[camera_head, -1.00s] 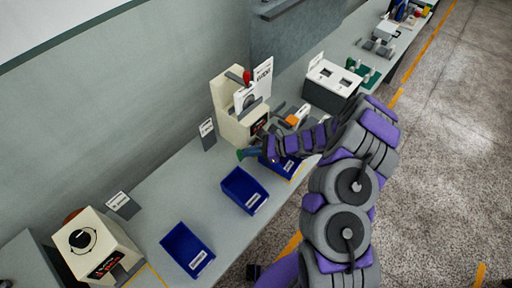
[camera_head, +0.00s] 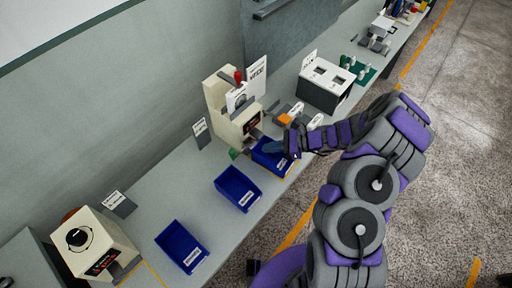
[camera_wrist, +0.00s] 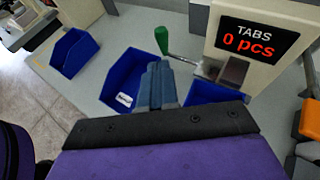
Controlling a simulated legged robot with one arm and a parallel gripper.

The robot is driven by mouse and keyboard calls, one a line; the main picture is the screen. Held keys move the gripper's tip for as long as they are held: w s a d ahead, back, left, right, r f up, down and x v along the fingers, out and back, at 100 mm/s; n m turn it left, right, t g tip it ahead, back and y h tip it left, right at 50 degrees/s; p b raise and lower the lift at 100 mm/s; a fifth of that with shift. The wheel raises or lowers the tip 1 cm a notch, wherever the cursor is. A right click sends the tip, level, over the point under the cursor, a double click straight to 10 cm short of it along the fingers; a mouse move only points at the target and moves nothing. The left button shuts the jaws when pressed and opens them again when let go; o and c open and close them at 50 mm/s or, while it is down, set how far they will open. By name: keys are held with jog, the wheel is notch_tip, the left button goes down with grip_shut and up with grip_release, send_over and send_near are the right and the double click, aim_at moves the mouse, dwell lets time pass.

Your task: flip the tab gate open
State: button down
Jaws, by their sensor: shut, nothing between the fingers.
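The cream tab machine (camera_head: 222,105) stands on the bench; in the wrist view its black display (camera_wrist: 258,38) reads "TABS 0 pcs". A lever with a green handle (camera_wrist: 161,40) sticks out from its lower left side; the handle also shows in the head view (camera_head: 234,153). A small grey metal flap or chute (camera_wrist: 233,72) sits under the display; I cannot tell whether this or the lever is the gate. My gripper (camera_wrist: 158,68) is shut and empty. In the head view my gripper (camera_head: 275,147) is over a blue bin, right of the green handle and apart from it.
Blue bins stand along the bench front: one under my gripper (camera_head: 268,163), one to its left (camera_head: 237,188), and one farther left (camera_head: 181,246). An orange block (camera_head: 285,119) lies right of the machine. A white-topped box (camera_head: 325,82) is behind. Another cream machine (camera_head: 90,240) is at lower left.

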jog(key=shift+r+v, duration=0.25)
jog(key=shift+v, duration=0.85)
jog(key=shift+a, duration=0.1)
jog(key=s+a+r+n+g+h+b, duration=0.2)
jog(key=s+r+n+h, duration=0.1)
jog(key=s+r+n, duration=0.4)
jog(key=s+a+r+n+g+h+b, duration=0.1)
jog(key=s+a+r+n+g+h, duration=0.15)
jog(key=s+r+n, duration=0.5)
jog(key=s+d+r+n+t+h+b, duration=0.1)
jog(key=s+d+h, duration=0.3)
jog(key=s, duration=0.5)
jog(key=s+d+r+n+t+h+b, duration=0.1)
jog(key=s+d+r+n+h+b, duration=0.1)
jog(key=s+d, duration=0.6)
jog(key=shift+s+d+n+h, duration=0.35)
jog(key=shift+s+n+h, duration=0.1)
jog(key=shift+s+h, duration=0.65)
